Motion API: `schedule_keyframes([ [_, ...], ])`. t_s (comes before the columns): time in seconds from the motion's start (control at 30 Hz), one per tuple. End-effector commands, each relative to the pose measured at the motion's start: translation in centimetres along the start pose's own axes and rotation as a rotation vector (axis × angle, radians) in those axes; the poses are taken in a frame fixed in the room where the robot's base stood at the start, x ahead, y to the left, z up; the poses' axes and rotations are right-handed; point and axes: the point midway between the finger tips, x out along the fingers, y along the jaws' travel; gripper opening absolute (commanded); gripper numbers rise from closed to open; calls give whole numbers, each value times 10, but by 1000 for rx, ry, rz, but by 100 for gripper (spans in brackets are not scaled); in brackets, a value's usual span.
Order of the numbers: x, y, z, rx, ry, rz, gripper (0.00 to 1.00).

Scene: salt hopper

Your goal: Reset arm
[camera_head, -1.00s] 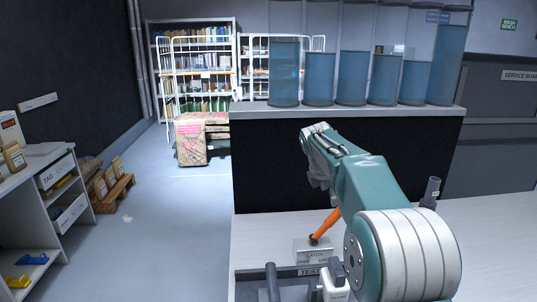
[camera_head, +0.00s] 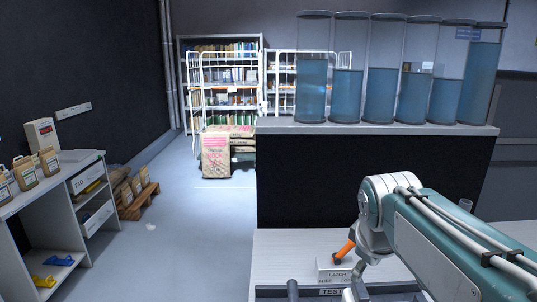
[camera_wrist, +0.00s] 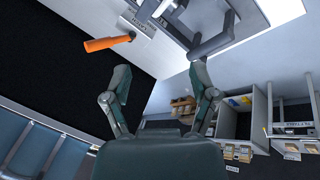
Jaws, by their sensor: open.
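My gripper (camera_wrist: 161,82) is open and empty in the wrist view, its two fingers spread wide apart. My teal arm reaches in from the lower right of the head view, and its far end is bent down out of clear sight there. An orange-handled lever (camera_head: 344,251) stands tilted on a small block marked LATCH (camera_head: 333,268). In the wrist view the orange handle (camera_wrist: 103,43) lies to the upper left of the fingers, apart from them.
Blue-filled clear cylinders (camera_head: 380,95) stand on a shelf above a dark panel (camera_head: 330,180). A grey bar handle (camera_wrist: 212,38) shows in the wrist view. Left are a white shelf unit (camera_head: 90,215) and a pallet of bags (camera_head: 140,195).

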Motion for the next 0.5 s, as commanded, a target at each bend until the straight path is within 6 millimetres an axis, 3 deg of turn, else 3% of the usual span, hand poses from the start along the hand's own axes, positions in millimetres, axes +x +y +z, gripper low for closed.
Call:
schedule_keyframes([
  [0.23,-9,-49,41,273,55,-18,75],
  [0.5,-3,-101,84,567,102,-53,75],
])
